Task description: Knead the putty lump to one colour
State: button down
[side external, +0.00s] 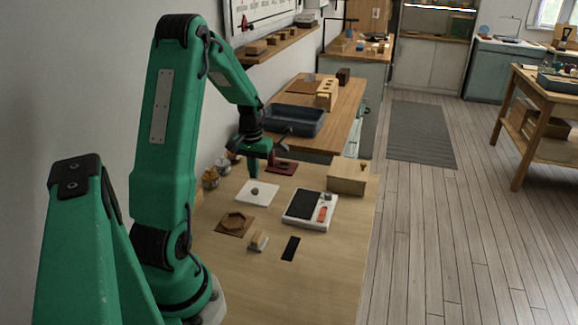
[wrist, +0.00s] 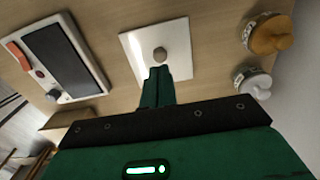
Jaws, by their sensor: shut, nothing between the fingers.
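The putty lump (side external: 254,191) is small and sits on a white square tile (side external: 268,196) on the wooden table. In the wrist view the lump (wrist: 160,54) looks one grey-brown tone; it is too small to tell whether streaks remain. The white tile (wrist: 182,60) lies flat under it. My gripper (side external: 255,175) points down over the tile. In the wrist view my gripper (wrist: 159,70) is shut and empty, its fingertips just beside the lump in the picture. I cannot tell whether they touch it.
A white device (side external: 309,222) with a black panel stands right of the tile. A wooden box (side external: 347,178) is behind it. Two jars (wrist: 268,36) (wrist: 253,83) stand near the wall.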

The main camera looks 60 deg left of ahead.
aim_at(257, 190)
jog(key=shift+r, duration=1.55)
jog(key=w+d+r+m+t+y, duration=0.1)
jog(key=d+r+m, duration=0.1)
jog(key=d+r, duration=0.45)
jog(key=w+d+r+m+t, duration=0.15)
jog(key=d+r, duration=0.25)
jog(key=d, duration=0.6)
jog(key=s+d+r+m+t, duration=0.1)
jog(key=s+d+r+m, duration=0.1)
jog(key=s+d, duration=0.2)
jog(key=s+d+r+m+t+h, duration=0.1)
jog(key=s+d, duration=0.4)
jog(key=d, duration=0.5)
jog(key=shift+d+r+m+t, duration=0.35)
jog(key=shift+r+m+t, duration=0.3)
jog(key=shift+m, duration=0.6)
